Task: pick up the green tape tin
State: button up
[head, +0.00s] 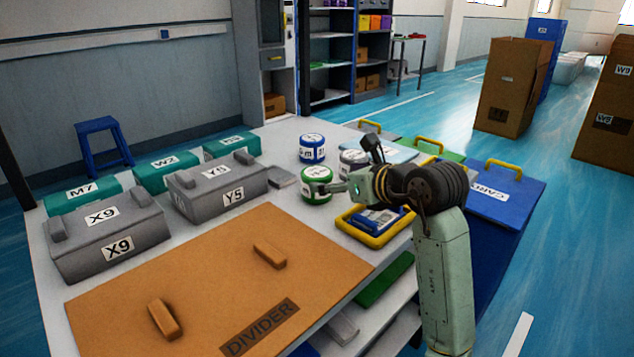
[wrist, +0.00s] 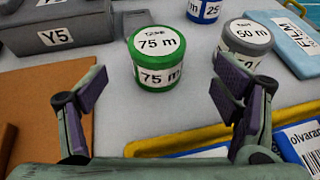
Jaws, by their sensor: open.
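The green tape tin (head: 317,190) is a short round can with a white label, upright on the white table. In the wrist view the green tin (wrist: 158,57) reads "75 m" on its lid and side. My gripper (wrist: 162,98) is open and empty, with its two fingers spread. The tin stands ahead of the fingertips, between their lines and a little left of centre. The fingers do not appear to touch it.
A grey tin (wrist: 247,42) stands close right of the green one, and a blue tin (head: 312,148) behind. A yellow-rimmed tray (head: 345,222) lies near my wrist. A grey Y5 box (head: 215,190) stands left. The brown divider board (head: 215,300) fills the front.

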aim_at(316, 177)
jog(key=p+x, duration=0.1)
jog(key=x, duration=0.7)
jog(key=shift+w+a+p, duration=0.25)
jog(key=shift+a+p, duration=0.05)
jog(key=shift+a, duration=0.05)
jog(key=shift+c, duration=0.4)
jog(key=c, duration=1.4)
